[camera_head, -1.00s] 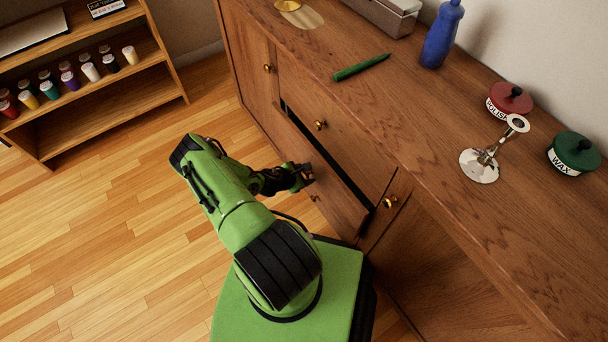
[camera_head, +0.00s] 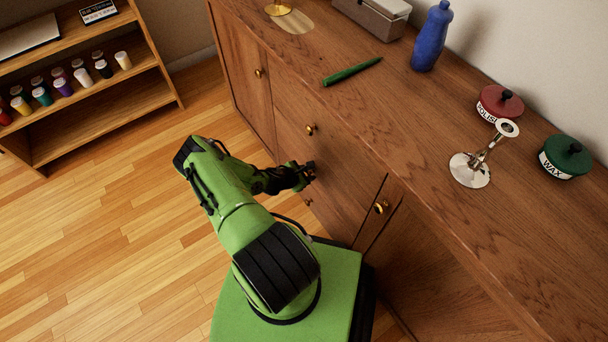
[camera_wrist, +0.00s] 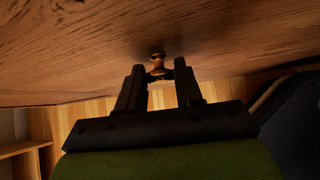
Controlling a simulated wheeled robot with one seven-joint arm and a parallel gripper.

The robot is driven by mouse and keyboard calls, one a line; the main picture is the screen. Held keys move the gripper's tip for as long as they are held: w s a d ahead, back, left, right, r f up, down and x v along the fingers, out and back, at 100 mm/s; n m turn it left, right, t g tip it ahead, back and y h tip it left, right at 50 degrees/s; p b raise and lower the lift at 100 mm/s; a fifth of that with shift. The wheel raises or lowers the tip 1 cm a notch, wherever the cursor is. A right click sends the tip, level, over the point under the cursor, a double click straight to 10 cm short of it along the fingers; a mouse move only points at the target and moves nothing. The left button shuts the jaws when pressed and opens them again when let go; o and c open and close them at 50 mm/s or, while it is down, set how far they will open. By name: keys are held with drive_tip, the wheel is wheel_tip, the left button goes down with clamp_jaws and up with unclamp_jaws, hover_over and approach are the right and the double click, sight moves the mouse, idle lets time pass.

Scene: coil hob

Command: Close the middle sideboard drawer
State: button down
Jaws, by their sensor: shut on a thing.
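The wooden sideboard (camera_head: 430,160) fills the right of the head view. Its middle drawer (camera_head: 338,192) has its front flush with the cabinet face, and no dark gap shows above it. My gripper (camera_head: 309,172) is at that drawer front. In the wrist view, my gripper (camera_wrist: 159,70) has its two black fingers on either side of a small brass-coloured knob (camera_wrist: 158,57), shut on it. In the head view the gripper hides this knob. The upper drawer's knob (camera_head: 311,130) is above the gripper, and another knob (camera_head: 308,202) shows just below it.
On the sideboard top are a green pen (camera_head: 352,72), a blue bottle (camera_head: 432,40), a metal candlestick (camera_head: 472,168), and red (camera_head: 500,102) and green (camera_head: 565,157) tins. A shelf with several small jars (camera_head: 62,85) stands at left. The floor between is clear.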

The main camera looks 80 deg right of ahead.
drive_tip(key=c, duration=0.7)
unclamp_jaws()
drive_tip(key=shift+s+d+r, duration=0.1)
drive_tip(key=shift+s, duration=0.15)
drive_tip(key=shift+c, duration=0.2)
drive_tip(key=p+v, duration=0.5)
drive_tip(key=v, duration=1.1)
drive_tip(key=shift+w+p, duration=0.2)
drive_tip(key=shift+p, duration=0.2)
